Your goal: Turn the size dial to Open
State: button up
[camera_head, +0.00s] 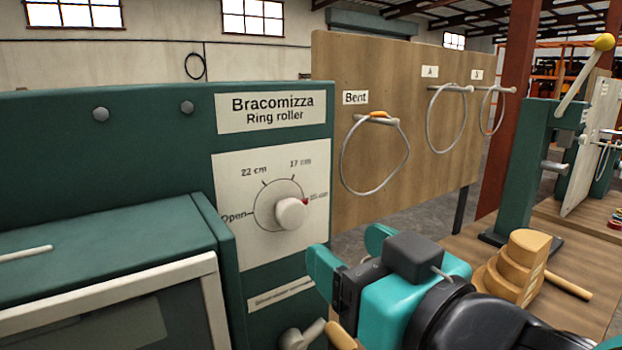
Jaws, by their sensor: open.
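The size dial (291,213) is a round white knob on a white panel (232,176) of the green ring roller. Its red mark is on the right side, by a "cm" label whose number is hard to read. Around it are "Open" (233,217) at left, "22 cm" at upper left and "17 cm" at upper right. My gripper (348,254), with teal fingers, is open and empty. It appears below and to the right of the dial, apart from it in the picture.
A lever handle (303,335) sticks out below the panel, close to my gripper. A wooden board (400,110) with wire rings on pegs stands behind. Stepped wooden blocks (515,267) sit on the bench at right. A green cover (110,240) juts out at lower left.

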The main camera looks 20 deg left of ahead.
aim_at(294, 214)
jog(key=p+x, duration=0.6)
jog(key=x, duration=0.1)
jog(key=p+x, duration=0.4)
jog(key=shift+s+a+r, duration=0.2)
jog(key=shift+a+r, duration=0.05)
jog(key=shift+w+a+f+p, duration=0.25)
jog(key=shift+w+a+p, duration=0.05)
jog(key=shift+a, duration=0.1)
jog(key=c, duration=0.9)
jog(key=shift+o, duration=0.2)
